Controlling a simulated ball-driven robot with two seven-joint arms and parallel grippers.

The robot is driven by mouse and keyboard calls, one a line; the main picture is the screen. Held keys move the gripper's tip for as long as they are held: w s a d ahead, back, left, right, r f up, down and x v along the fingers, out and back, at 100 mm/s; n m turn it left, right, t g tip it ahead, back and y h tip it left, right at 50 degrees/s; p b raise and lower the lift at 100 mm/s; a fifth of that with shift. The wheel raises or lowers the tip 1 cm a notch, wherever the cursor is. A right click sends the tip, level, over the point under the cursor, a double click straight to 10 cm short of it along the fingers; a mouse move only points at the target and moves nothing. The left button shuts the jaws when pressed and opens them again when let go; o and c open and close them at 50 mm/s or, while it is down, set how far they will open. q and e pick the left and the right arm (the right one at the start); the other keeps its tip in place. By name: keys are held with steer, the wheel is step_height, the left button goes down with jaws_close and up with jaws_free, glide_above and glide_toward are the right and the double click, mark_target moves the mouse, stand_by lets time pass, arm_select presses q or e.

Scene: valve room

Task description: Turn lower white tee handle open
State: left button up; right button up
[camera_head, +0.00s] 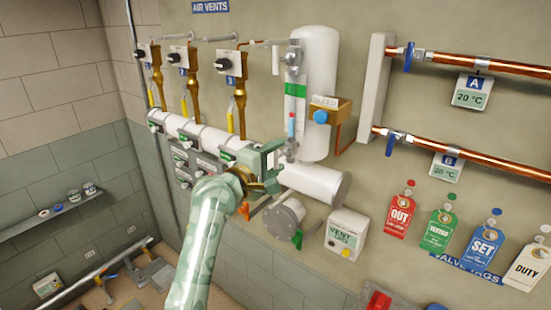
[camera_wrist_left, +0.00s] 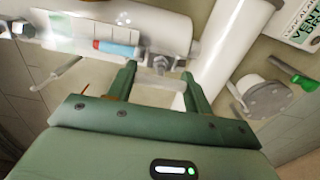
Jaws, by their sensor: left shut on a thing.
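The sight gauge (camera_head: 296,100) is a clear upright tube on the wall with a green band and a red-and-blue float. A metal fitting with a tee handle is at its top (camera_head: 292,57). The lower fitting (camera_head: 291,150) is at its foot, beside my left gripper (camera_head: 275,158). In the left wrist view, the fingers of my left gripper (camera_wrist_left: 160,80) stand either side of the lower white tee handle (camera_wrist_left: 155,87), just below the metal fitting (camera_wrist_left: 162,63). The gripper is shut on this handle. In the head view the gripper hides the handle. My right gripper is not in view.
A white tank (camera_head: 318,75) and a horizontal white pipe (camera_head: 315,182) are close behind the gauge. A flanged stub (camera_head: 285,217) and a vent box (camera_head: 346,234) are below right. Brass valves line the left.

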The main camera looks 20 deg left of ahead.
arm_select(q)
steer(key=o, duration=1)
steer(key=shift+s, duration=0.1)
steer(key=b+v, duration=0.2)
steer(key=v, duration=1.4)
steer(key=shift+a, duration=0.1)
